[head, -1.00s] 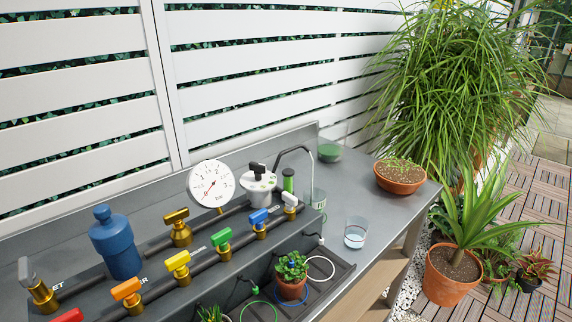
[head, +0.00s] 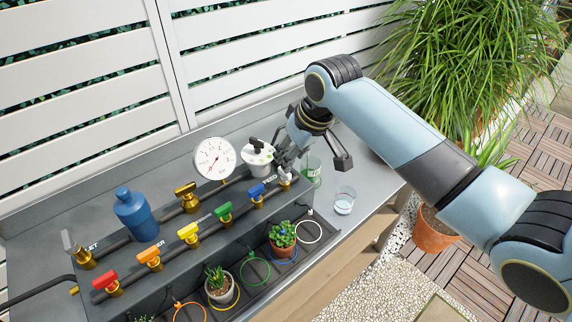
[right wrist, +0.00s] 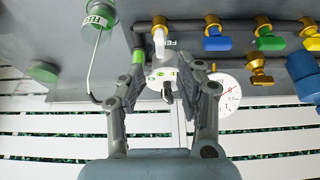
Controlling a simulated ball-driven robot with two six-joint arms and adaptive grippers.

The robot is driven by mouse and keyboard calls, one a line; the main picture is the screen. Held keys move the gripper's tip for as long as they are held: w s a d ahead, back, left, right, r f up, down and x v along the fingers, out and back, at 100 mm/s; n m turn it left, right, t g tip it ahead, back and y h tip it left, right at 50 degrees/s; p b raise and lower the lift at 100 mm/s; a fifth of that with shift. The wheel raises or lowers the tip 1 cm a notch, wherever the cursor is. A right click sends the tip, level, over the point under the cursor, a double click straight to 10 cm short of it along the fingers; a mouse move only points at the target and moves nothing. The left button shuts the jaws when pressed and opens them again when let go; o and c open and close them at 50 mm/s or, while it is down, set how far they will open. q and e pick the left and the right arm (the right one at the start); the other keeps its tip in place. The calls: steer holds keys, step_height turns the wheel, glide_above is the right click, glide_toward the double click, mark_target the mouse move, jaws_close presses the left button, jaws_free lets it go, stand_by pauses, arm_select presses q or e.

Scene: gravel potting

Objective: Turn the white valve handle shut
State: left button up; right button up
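The white valve handle (right wrist: 159,38) is at the end of the row of valves, beside the blue one. In the head view my right gripper covers most of it, and its brass valve body (head: 286,184) shows below. My right gripper (head: 284,163) is at that end of the pipe, close to the handle. In the right wrist view the two fingers of my right gripper (right wrist: 167,70) are spread apart, with nothing clasped between them. I cannot tell whether a finger touches the handle. My left gripper is not in view.
A white lidded unit (head: 257,157) with a black knob stands behind the pipe, near the fingers. A pressure gauge (head: 214,158) and a blue handle (head: 257,190) are to its left. A glass of water (head: 344,201) stands at right. Potted plants (head: 283,236) sit below.

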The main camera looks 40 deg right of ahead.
mark_target(285, 176)
steer(key=x, duration=0.6)
steer(key=shift+w+f+p, duration=0.1)
steer(key=shift+f+p, duration=0.15)
steer(key=shift+p, duration=0.05)
steer(key=shift+c, duration=0.3)
jaws_close()
